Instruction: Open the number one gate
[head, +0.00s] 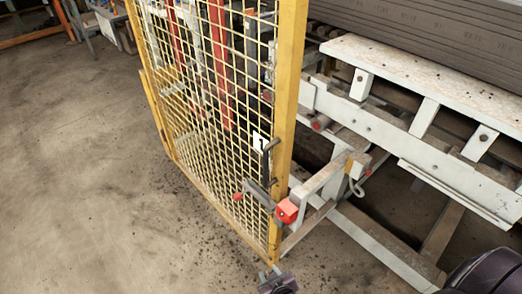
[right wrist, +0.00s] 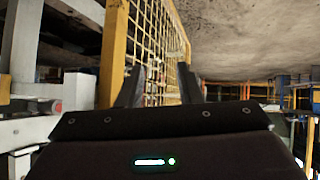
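The number one gate (head: 215,110) is a yellow frame with wire mesh, standing upright in the middle of the head view. A white plate with a 1 (head: 260,142) is on its right side. Below the plate is a dark latch handle (head: 262,188) with a reddish end. A red block (head: 287,211) sits beside the right post. My right gripper (head: 270,271) is low in front of the post's foot, apart from the handle. In the right wrist view its fingers (right wrist: 160,85) are spread and empty, with the gate (right wrist: 150,40) beyond them. My left gripper is out of view.
A short beam (head: 320,178) juts out near the red block. The concrete floor (head: 80,170) left of the gate is clear.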

